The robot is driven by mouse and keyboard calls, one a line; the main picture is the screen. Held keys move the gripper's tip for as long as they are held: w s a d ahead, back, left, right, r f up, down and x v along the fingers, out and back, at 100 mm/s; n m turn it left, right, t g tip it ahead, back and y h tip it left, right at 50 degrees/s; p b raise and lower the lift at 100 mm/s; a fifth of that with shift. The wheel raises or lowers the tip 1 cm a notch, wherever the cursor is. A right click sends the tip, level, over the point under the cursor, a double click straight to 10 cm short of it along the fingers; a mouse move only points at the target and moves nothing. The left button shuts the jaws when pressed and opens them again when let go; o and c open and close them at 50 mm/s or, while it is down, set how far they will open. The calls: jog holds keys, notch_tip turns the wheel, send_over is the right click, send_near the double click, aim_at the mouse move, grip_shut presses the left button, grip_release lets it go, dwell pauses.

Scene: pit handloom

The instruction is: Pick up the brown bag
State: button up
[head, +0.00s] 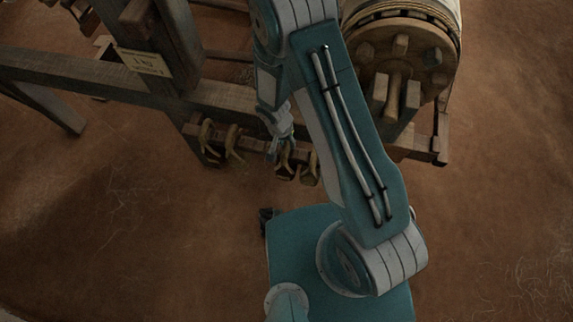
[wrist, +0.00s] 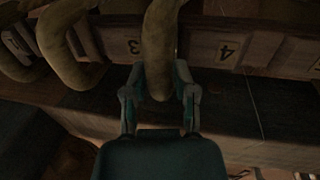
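A curved brown hanging piece (wrist: 160,50), perhaps the brown bag, hangs from the wooden rail between the number 3 and number 4 labels in the wrist view. Its rounded lower end lies between the two fingers of my gripper (wrist: 160,82). The fingers stand apart on either side of it, and I cannot tell whether they touch it. In the head view my gripper (head: 279,147) is at the rail, beside a brown hanging piece (head: 287,168). My gripper and arm partly hide the pieces there.
More curved tan pieces hang along the rail, one (head: 208,142) at its left and another (wrist: 62,45) left in the wrist view. The dark loom frame (head: 120,85) and a round wooden drum (head: 405,60) stand behind. The brown floor (head: 480,220) at the right is open.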

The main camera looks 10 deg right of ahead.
grip_shut()
jog(key=shift+r, duration=0.15)
jog(key=shift+a+r, duration=0.1)
jog(key=shift+r, duration=1.6)
jog(key=s+a, duration=0.3)
jog(key=s, duration=0.5)
jog(key=s+a, duration=0.3)
jog(key=s, duration=0.6)
jog(key=shift+w, duration=0.1)
